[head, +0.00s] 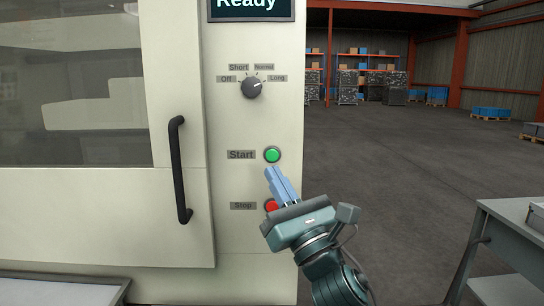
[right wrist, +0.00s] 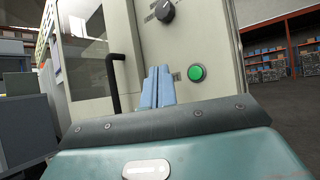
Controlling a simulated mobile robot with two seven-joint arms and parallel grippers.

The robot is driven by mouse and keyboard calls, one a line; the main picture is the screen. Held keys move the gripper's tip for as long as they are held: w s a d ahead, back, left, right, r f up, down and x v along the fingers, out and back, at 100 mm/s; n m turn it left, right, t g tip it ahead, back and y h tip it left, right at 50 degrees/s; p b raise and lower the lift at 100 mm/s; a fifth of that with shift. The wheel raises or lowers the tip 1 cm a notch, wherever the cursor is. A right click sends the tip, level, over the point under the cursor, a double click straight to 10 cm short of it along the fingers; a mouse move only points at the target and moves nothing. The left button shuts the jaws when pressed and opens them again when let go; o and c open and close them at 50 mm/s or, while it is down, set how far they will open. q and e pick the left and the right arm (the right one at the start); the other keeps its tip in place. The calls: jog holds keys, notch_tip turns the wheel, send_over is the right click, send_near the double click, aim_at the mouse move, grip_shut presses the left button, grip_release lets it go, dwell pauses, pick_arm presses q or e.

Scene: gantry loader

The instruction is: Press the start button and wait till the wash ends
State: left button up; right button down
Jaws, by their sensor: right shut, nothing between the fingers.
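The green start button (head: 272,155) sits on the cream machine panel beside a "Start" label. It also shows in the right wrist view (right wrist: 196,73), to the right of the fingers. My right gripper (head: 270,170) is shut and empty, its blue fingertips just below the start button in the head view. I cannot tell whether they touch the panel. The display (head: 251,6) at the top reads "Ready". The dial (head: 251,88) points toward "Long". My left gripper is not in view.
The machine door (head: 100,215) with its window and black handle (head: 178,170) is at the left and looks shut. A grey table (head: 515,240) stands at the lower right. Open floor (head: 420,150) and shelves (head: 365,75) lie behind on the right.

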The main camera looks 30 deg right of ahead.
jog(key=w+d, duration=0.4)
jog(key=w, duration=0.2)
jog(key=shift+w, duration=0.3)
jog(key=shift+w+d, duration=0.1)
jog(key=shift+w, duration=0.05)
dwell(1.8)
jog(key=shift+w+d, duration=0.15)
jog(key=shift+w, duration=0.05)
jog(key=shift+w+d, duration=0.2)
jog(key=shift+w, duration=0.1)
dwell(0.6)
dwell(0.4)
jog(key=shift+s+a, duration=0.45)
jog(key=shift+s, duration=0.2)
jog(key=shift+s, duration=0.1)
jog(key=s+a, duration=0.1)
jog(key=s, duration=0.1)
jog(key=s+a, duration=0.1)
jog(key=s, duration=0.1)
jog(key=shift+a, duration=0.3)
